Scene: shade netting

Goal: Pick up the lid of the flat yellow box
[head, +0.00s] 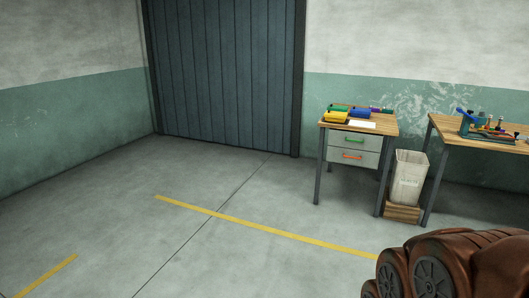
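A flat yellow box (336,118) sits near the front left of a small wooden-topped table (385,129) by the back wall, some way off across the floor. It looks closed, but it is too small to tell its lid from its body. My gripper is not in view.
The small table has two grey drawers (353,148). A whitish bin (408,177) on a wooden base stands to its right. Further right is a workbench (458,130) with tools. The floor ahead is open, marked with yellow lines (262,227).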

